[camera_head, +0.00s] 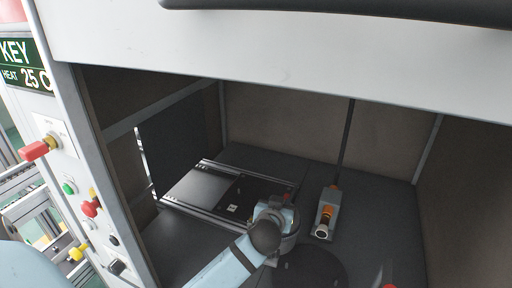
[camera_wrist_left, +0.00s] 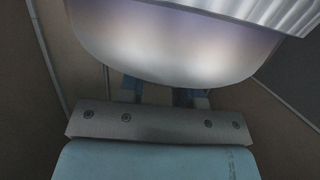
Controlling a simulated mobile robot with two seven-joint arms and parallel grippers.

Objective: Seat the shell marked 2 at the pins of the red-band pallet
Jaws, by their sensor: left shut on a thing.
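My left arm reaches into the booth from the bottom in the head view. Its gripper (camera_head: 277,214) is over the right front part of the dark pallet (camera_head: 199,190). The gripper is shut on a grey metal shell (camera_head: 289,246), which is mostly hidden behind my wrist. In the left wrist view the shell (camera_wrist_left: 175,45) fills the top, with both fingers (camera_wrist_left: 163,97) against its lower edge. The shell's number is not visible. I cannot tell whether the shell touches the pallet. A small red patch shows beside the gripper; I cannot tell what it belongs to. My right gripper is not in view.
The pallet lies between metal rails (camera_head: 246,170) on the dark booth floor. A grey and orange tool (camera_head: 327,212) stands to its right, with a dark round disc (camera_head: 312,267) in front. The booth's left post carries buttons and a red knob (camera_head: 36,150).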

